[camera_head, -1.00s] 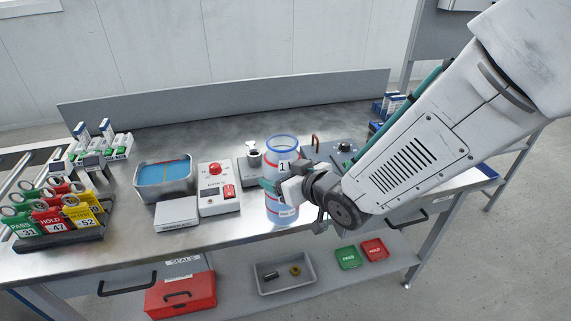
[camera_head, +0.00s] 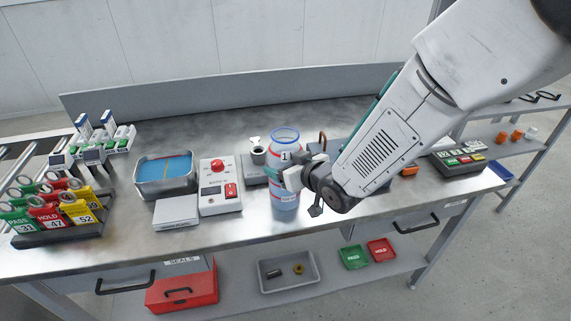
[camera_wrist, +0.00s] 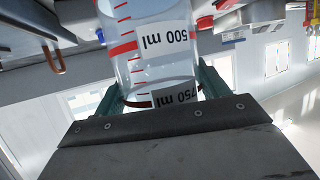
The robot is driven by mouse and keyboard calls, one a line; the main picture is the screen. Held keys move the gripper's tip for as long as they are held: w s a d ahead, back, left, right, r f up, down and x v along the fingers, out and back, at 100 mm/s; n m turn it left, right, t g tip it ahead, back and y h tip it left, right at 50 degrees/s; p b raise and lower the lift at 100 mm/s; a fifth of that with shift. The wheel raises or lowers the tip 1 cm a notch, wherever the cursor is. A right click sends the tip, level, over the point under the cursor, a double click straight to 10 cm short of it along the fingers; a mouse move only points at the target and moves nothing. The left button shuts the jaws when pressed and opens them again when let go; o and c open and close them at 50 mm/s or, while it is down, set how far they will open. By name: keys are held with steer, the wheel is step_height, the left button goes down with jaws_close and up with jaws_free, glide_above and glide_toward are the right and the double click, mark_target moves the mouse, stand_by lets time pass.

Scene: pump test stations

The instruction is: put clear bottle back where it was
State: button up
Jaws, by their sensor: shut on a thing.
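The clear bottle (camera_head: 286,203) is a transparent blue-tinted cylinder with a blue rim, a "1" label and red bands. It is upright at the front middle of the bench in the head view. My gripper (camera_head: 282,181) is shut on its side, coming from the right. I cannot tell whether the bottle's base touches the bench top. In the wrist view the bottle (camera_wrist: 150,68) appears upside down, with red marks and "500 ml" and "750 ml" labels, between the teal fingers of my gripper (camera_wrist: 158,90).
Left of the bottle stand a white control box (camera_head: 213,203) with red controls and a tray of blue liquid (camera_head: 165,192). A small grey stand (camera_head: 254,175) is just behind. A tag rack (camera_head: 60,235) is far left. Orange items and a button panel (camera_head: 460,160) are at right.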

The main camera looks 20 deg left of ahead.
steer(key=o, duration=1.5)
steer(key=shift+f, duration=0.15)
steer(key=shift+c, duration=0.2)
steer(key=v, duration=1.2)
steer(key=shift+r, duration=0.2)
